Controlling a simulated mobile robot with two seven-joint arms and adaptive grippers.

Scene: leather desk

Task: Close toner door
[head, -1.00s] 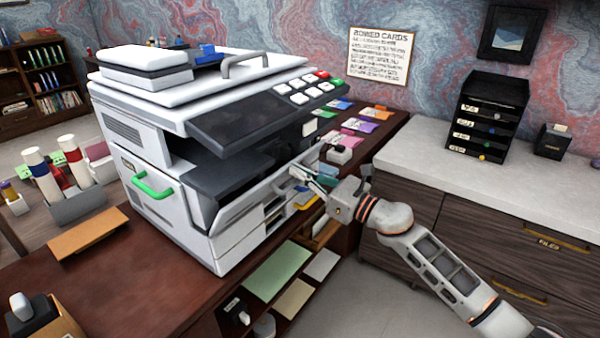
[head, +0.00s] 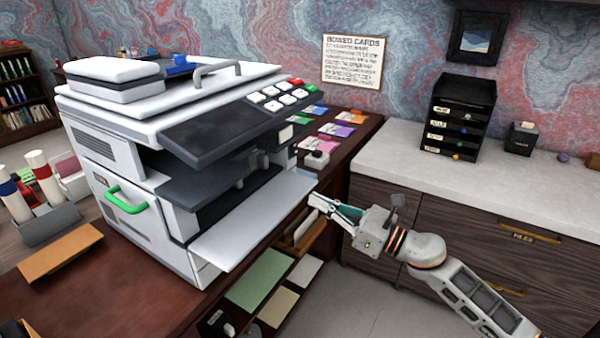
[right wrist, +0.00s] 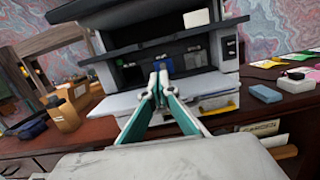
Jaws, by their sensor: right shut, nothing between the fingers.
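The copier (head: 110,150) stands on the desk with its front bay open. A flat white panel, apparently the toner door (head: 255,220), sticks out from the front, lowered and nearly level. In the right wrist view the panel (right wrist: 125,102) shows behind and to the left of the fingers. My right gripper (head: 318,203) is shut and empty, just right of the panel's outer corner; whether it touches is unclear. In the right wrist view the gripper (right wrist: 159,75) points at the open bay, where a blue part (right wrist: 165,62) shows. My left gripper is out of view.
A shelf under the desk holds green paper (head: 258,280). Coloured cards (head: 335,130) and a small stamp-like item (head: 316,158) lie on the desk right of the copier. A counter (head: 430,180) with drawers stands at right. Floor between is clear.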

